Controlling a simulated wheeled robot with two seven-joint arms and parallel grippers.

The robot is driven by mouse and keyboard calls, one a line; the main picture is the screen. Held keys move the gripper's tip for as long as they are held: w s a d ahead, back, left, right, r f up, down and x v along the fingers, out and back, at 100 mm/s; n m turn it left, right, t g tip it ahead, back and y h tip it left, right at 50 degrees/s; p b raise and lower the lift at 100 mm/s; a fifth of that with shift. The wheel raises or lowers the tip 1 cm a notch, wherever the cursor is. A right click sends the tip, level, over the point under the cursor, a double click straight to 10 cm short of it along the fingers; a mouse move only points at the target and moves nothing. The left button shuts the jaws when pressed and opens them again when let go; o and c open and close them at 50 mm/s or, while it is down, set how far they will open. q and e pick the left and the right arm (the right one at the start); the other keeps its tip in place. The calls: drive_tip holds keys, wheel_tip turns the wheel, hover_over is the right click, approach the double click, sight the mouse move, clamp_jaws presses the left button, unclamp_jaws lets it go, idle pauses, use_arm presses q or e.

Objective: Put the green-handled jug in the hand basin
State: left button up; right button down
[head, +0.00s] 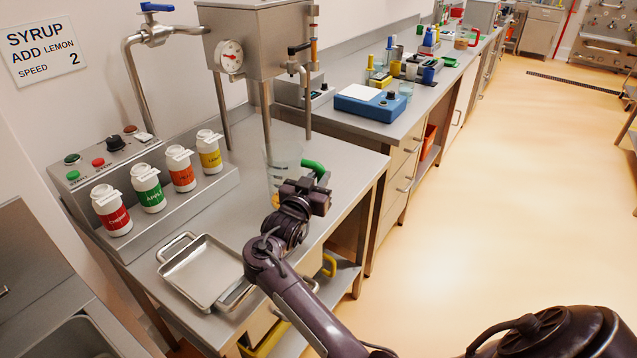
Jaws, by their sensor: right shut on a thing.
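The green-handled jug (283,156) is clear and stands upright at the right part of the steel bench, below the hopper. Its green handle (314,168) points right. My right gripper (316,186) is at the handle and shut on it; the fingers hide part of the handle and the jug's lower side. Whether the jug's base touches the bench I cannot tell. What looks like the steel hand basin (78,340) is at the lower left, cut off by the picture edge. My left gripper is not in view.
The hopper (262,45) stands on legs behind the jug. Several labelled bottles (149,188) line a raised console at the left. A steel tray (200,270) lies at the bench's front. A blue scale (371,103) is farther back. The floor at right is open.

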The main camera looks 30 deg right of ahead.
drive_tip(key=shift+f+p, duration=0.3)
drive_tip(key=shift+f, duration=0.6)
drive_tip(key=c, duration=1.3)
unclamp_jaws()
drive_tip(key=shift+f, duration=0.15)
